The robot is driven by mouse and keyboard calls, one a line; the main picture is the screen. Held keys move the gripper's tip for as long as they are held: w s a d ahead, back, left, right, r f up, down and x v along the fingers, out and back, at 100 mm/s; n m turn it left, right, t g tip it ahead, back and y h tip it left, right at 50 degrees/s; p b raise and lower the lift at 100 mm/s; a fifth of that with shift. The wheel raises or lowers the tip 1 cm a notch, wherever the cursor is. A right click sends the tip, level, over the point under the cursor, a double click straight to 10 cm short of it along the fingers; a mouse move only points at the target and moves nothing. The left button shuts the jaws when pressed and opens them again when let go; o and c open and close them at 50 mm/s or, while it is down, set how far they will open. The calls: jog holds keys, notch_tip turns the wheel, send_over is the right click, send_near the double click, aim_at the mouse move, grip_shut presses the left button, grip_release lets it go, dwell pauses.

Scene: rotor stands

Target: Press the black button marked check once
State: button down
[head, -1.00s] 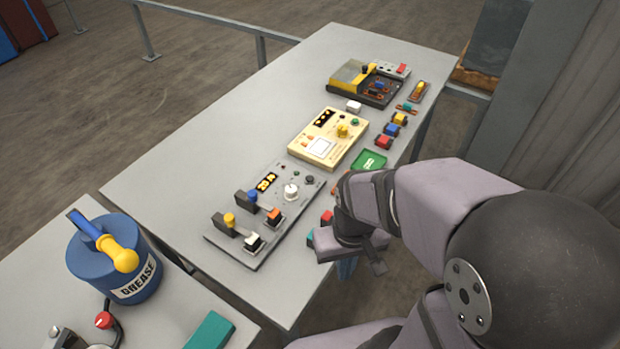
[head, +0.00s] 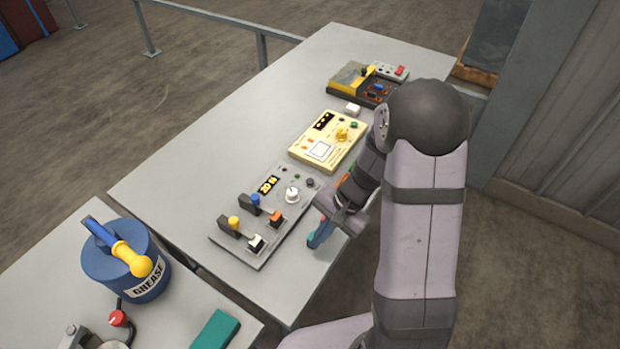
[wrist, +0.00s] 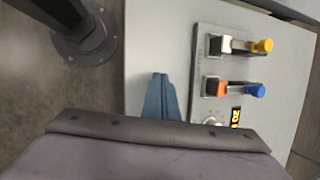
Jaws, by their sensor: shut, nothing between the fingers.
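The grey panel (head: 234,247) lies on the table with a lit orange display, a white knob (head: 292,195) and levers. A small round black button (head: 310,183) sits near its far right corner; I cannot read any check marking. My gripper (head: 314,244) has blue fingers, shut and empty, pointing down to the right of the panel, apart from the button. In the wrist view the closed fingers (wrist: 160,82) are over bare table beside the panel (wrist: 203,66). The black button does not show in the wrist view.
A cream instrument (head: 310,158) and a yellow-black device (head: 350,76) stand farther along the table (head: 190,160). A white block (head: 352,109) lies between them. A blue grease can (head: 125,265) stands on the nearer table. My arm hides the table's right side.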

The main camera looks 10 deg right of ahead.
jog(key=w+r+m+t, duration=0.2)
jog(key=w+m+t, duration=0.15)
jog(key=w, duration=0.75)
notch_tip(320, 180, up, 5)
jog(key=m+t, duration=0.5)
jog(key=m, duration=0.4)
send_over(310, 182)
jog(key=shift+s+d+r+n+h, duration=0.2)
jog(key=shift+s+d+n+h, duration=0.1)
jog(key=shift+s+d, duration=0.1)
jog(key=shift+f, duration=0.1)
notch_tip(310, 182, down, 7)
jog(key=b, duration=0.5)
jog(key=shift+f+b, duration=0.15)
jog(key=shift+b, duration=0.15)
jog(key=shift+f+b, duration=0.7)
jog(key=shift+b, duration=0.1)
jog(key=shift+f+b, duration=0.8)
jog(key=shift+b, duration=0.45)
jog(key=shift+r, duration=0.1)
dwell(0.3)
jog(key=shift+r+p, duration=0.55)
jog(key=shift+r, duration=0.2)
